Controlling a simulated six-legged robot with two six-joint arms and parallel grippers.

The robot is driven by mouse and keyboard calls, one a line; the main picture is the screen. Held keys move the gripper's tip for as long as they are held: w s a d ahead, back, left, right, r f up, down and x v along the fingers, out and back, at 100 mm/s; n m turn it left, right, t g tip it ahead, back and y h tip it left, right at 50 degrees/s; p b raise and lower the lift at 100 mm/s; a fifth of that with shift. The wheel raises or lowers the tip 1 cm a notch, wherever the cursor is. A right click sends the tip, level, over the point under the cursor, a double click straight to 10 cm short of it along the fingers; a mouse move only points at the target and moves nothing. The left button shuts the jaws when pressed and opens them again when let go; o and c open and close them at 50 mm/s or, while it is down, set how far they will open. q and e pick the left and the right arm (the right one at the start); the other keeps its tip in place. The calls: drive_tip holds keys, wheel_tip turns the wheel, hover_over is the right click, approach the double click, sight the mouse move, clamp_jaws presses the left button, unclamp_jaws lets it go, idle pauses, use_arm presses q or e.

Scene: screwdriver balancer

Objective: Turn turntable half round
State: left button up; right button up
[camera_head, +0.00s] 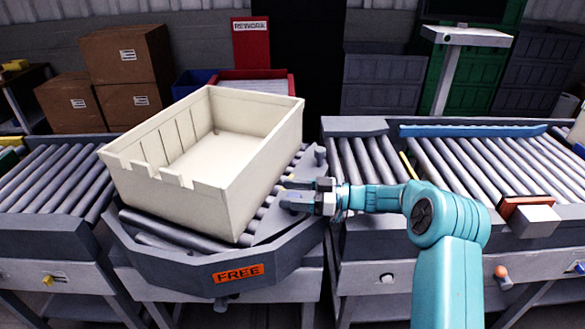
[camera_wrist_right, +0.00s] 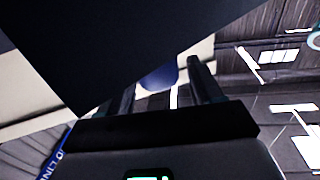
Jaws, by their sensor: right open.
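The turntable (camera_head: 160,262) is a dark grey angular platform with rollers and an orange FREE label (camera_head: 238,273) on its front. A cream open tote (camera_head: 240,190) sits askew on it and looks empty. A short grey post (camera_head: 320,155) stands at the turntable's right rim. My right gripper (camera_head: 287,193) is open at the turntable's right side, close to the tote's right wall. In the right wrist view, a rounded blue thing (camera_wrist_right: 160,76) shows between the fingers (camera_wrist_right: 168,92); I cannot tell whether they touch it. A large dark shape covers much of that view. My left gripper is not in view.
Roller conveyors flank the turntable on the left (camera_head: 50,180) and right (camera_head: 450,165). A blue bar (camera_head: 470,130) lies along the right conveyor's back. Behind stand cardboard boxes (camera_head: 125,62), a red REWORK sign (camera_head: 251,40) and a red bin (camera_head: 255,77).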

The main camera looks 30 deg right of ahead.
wheel_tip(320, 180, up, 19)
drive_tip(key=p, duration=0.2)
drive_tip(key=shift+r, duration=0.2)
